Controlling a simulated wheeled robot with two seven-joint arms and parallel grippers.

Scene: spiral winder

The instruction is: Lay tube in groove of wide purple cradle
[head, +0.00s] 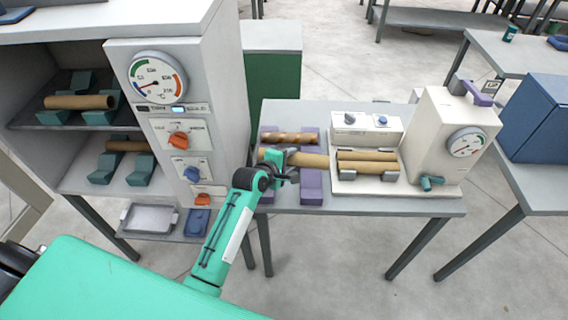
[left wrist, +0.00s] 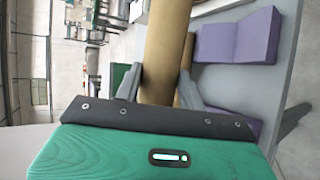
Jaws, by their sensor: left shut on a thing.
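My left gripper (head: 287,167) is shut on a plain brown cardboard tube (head: 312,159). The tube lies crosswise in the head view, at the purple cradle blocks. In the left wrist view the tube (left wrist: 166,45) runs up between the two fingers. Front purple cradle blocks (head: 312,188) show right of and below the gripper; a purple block (left wrist: 238,40) is beside the tube in the left wrist view. A spiral-marked tube (head: 289,138) rests on the rear purple blocks. I cannot tell whether the held tube touches a groove. My right gripper is out of view.
Right of the cradles, a white winder base (head: 365,186) carries two tubes (head: 367,156). A white gauge unit (head: 450,130) stands at the table's right. A tall grey oven cabinet (head: 222,90) is left, with tubes on teal cradles (head: 105,168). The table's front strip is clear.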

